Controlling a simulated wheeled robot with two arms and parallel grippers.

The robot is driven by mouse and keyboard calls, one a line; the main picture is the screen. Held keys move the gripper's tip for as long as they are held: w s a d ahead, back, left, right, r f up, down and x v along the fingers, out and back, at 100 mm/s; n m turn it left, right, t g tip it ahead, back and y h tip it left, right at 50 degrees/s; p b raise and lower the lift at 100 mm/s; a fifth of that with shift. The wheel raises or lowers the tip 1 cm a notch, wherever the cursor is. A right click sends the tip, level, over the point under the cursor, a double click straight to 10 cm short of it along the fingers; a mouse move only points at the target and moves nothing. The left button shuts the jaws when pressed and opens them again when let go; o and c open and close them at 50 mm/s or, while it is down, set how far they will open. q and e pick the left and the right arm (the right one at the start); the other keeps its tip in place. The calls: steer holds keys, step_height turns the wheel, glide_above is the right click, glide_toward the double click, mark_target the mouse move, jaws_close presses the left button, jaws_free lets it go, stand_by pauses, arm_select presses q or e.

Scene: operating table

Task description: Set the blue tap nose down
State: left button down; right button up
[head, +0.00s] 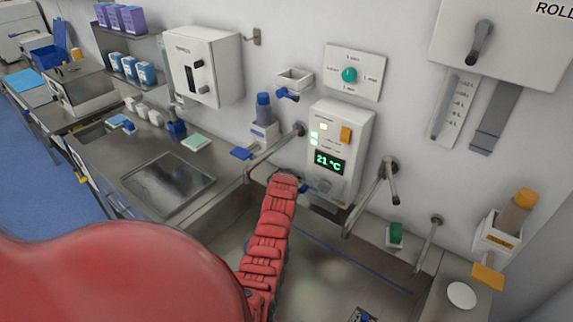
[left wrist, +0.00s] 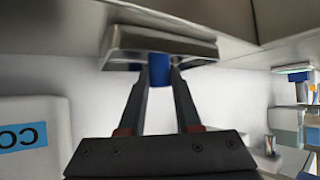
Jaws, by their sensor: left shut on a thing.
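My left gripper (left wrist: 160,75) is shut on a small blue piece (left wrist: 159,70), which I take for the blue tap nose. The blue piece shows between the fingertips, just in front of a metal fixture (left wrist: 165,42). I cannot tell whether it touches that fixture. In the head view my red left arm reaches up over the sink, and its gripper (head: 306,188) is small and dark below the temperature panel. The blue piece is hard to make out there. My right gripper is not in view.
A temperature panel (head: 340,150) hangs on the wall, with curved metal spouts (head: 388,180) nearby. A holder with a blue part (head: 287,94) is above left. A blue-topped bottle (head: 263,106) stands left. The steel counter (head: 125,165) has bare space beside a metal tray (head: 168,184).

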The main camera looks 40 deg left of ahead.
arm_select(q)
steer(key=c, duration=0.6)
jaws_free()
steer(key=shift+f, duration=0.1)
steer(key=shift+r+p, duration=0.35)
steer(key=shift+p, duration=0.1)
steer(key=shift+s+d+r, duration=0.1)
steer(key=shift+d+r, duration=0.05)
steer(key=p+v, duration=0.4)
steer(key=v, duration=0.7)
steer(key=shift+s, duration=0.25)
